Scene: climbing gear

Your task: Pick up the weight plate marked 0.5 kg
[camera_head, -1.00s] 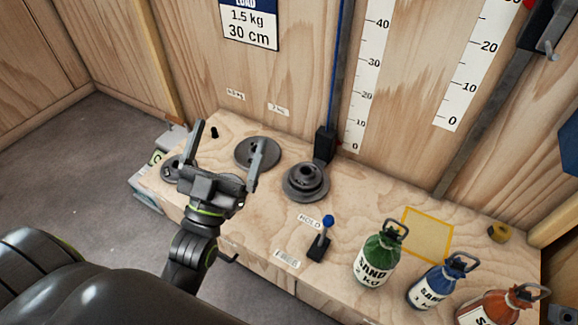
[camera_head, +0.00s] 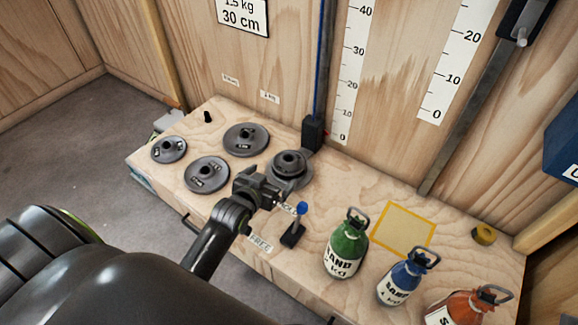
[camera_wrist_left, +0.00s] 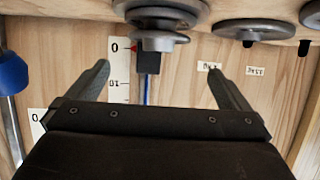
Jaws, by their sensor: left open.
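Three grey weight plates lie flat at the left of the bench in the head view: a small one (camera_head: 168,149), a front one (camera_head: 206,174) and a back one (camera_head: 245,139). Their markings are too small to read surely, so I cannot tell which is 0.5 kg. A stack of grey discs (camera_head: 289,168) sits at the foot of the scale, also at the top of the left wrist view (camera_wrist_left: 160,14). My left gripper (camera_head: 272,190) is open and empty, just in front of the stack, partly covering it. My right gripper is not in view.
A blue-knobbed lever (camera_head: 300,210) stands close to my left gripper. Green (camera_head: 347,245), blue (camera_head: 402,278) and orange (camera_head: 462,308) sand bottles stand at the front right. A yellow-outlined square (camera_head: 403,230) is empty. The wooden wall with scales rises behind.

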